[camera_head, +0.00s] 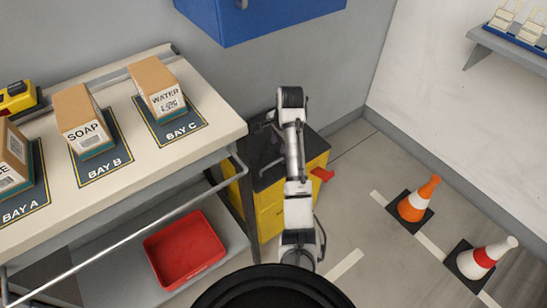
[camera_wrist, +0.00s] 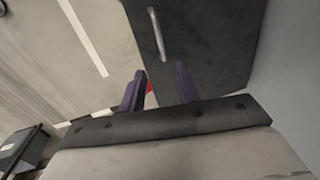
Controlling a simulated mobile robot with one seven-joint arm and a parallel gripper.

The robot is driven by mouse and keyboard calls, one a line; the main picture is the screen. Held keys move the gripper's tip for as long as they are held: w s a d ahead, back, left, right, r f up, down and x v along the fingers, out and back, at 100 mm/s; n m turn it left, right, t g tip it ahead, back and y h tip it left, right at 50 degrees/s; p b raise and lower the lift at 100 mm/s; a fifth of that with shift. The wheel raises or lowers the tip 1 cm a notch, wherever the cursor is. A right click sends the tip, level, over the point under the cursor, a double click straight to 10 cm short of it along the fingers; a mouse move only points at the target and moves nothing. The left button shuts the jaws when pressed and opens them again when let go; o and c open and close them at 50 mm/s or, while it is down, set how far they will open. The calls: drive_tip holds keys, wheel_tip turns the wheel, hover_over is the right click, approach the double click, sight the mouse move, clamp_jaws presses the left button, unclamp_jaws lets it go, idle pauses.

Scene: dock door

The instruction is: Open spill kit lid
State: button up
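The spill kit is a yellow box (camera_head: 270,218) with a dark lid (camera_head: 311,146), standing on the floor at the right end of the bench. The lid looks closed. A red latch (camera_head: 322,174) sticks out at its right side. In the wrist view the dark lid (camera_wrist: 205,45) fills the top middle, with a pale bar handle (camera_wrist: 157,33) on it. My gripper (camera_wrist: 160,75) is open and empty, its two dark fingers apart, with the handle beyond the fingertips. A bit of red shows beside the left finger. In the head view my arm hides part of the kit.
The bench (camera_head: 215,112) holds a soap box (camera_head: 83,122), a water box (camera_head: 158,87) and another box. A red tray (camera_head: 185,250) sits on the lower shelf. A blue cabinet (camera_head: 260,20) hangs above.

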approach(275, 159)
drive_tip(key=s+f, duration=0.1)
drive_tip(key=f, duration=0.1)
drive_tip(key=s+a+f, duration=0.1)
drive_tip(key=s+f, duration=0.1)
drive_tip(key=shift+p, duration=0.3)
drive_tip(key=shift+c, duration=0.3)
clamp_jaws()
